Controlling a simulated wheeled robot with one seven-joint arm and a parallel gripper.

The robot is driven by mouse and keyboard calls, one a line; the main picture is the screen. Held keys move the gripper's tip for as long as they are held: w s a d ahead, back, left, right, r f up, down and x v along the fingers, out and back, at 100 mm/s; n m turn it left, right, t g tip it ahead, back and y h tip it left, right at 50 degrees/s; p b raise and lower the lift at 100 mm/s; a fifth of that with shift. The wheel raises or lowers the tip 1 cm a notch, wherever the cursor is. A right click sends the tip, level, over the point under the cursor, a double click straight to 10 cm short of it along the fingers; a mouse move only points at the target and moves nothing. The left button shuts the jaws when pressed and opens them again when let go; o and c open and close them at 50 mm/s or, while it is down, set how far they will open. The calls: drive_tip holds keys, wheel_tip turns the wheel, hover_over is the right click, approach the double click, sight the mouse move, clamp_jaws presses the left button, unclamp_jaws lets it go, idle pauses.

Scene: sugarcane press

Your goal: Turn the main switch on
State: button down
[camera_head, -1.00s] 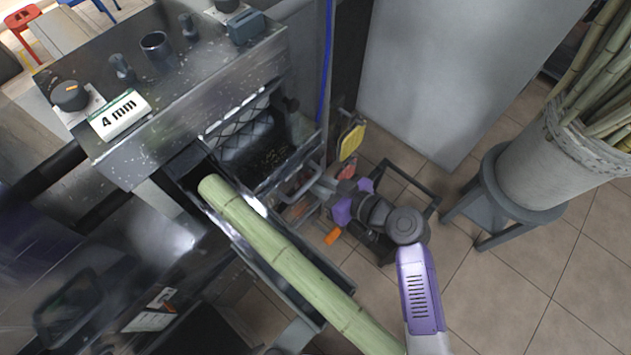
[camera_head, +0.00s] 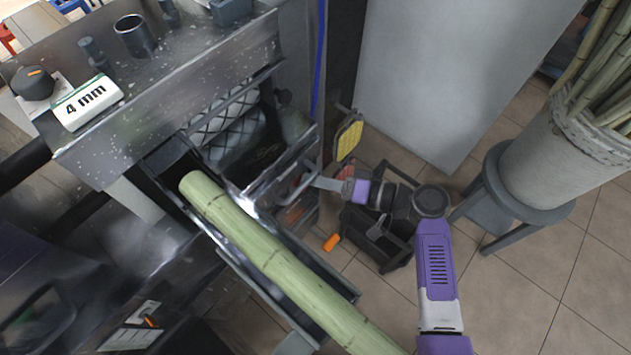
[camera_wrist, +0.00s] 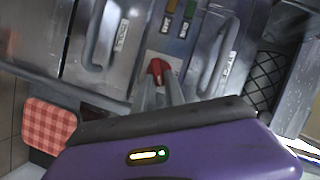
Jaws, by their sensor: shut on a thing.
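The main switch, a red rotary knob (camera_wrist: 157,68), is on the metal front of the press in the wrist view. My gripper (camera_wrist: 159,86) reaches the panel with its two pale fingers at the knob, shut on it. In the head view my gripper (camera_head: 318,182) points left into the side of the press, and the knob is hidden there. The exact angle of the knob is hard to read because the fingers cover part of it.
Metal handles (camera_wrist: 100,40) (camera_wrist: 216,65) flank the switch. A green cane (camera_head: 265,255) lies in the feed chute. A "4 mm" block (camera_head: 88,102) sits on top of the press. A bucket of canes (camera_head: 550,160) stands on a stool (camera_head: 490,195) at right.

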drive_tip(key=m, duration=0.1)
drive_tip(key=m+y+b, duration=0.1)
drive_tip(key=f+m, duration=0.1)
drive_tip(key=shift+w+a+m+y+b, duration=0.2)
drive_tip(key=shift+a+m+y+b, duration=0.1)
drive_tip(key=shift+y+b, duration=0.1)
drive_tip(key=shift+m+y, duration=0.3)
drive_tip(key=shift+m, duration=0.2)
drive_tip(key=shift+r, duration=0.15)
drive_tip(key=c, duration=1.4)
unclamp_jaws()
drive_tip(key=shift+d, duration=0.2)
drive_tip(key=v, duration=0.7)
drive_tip(key=shift+d, duration=0.3)
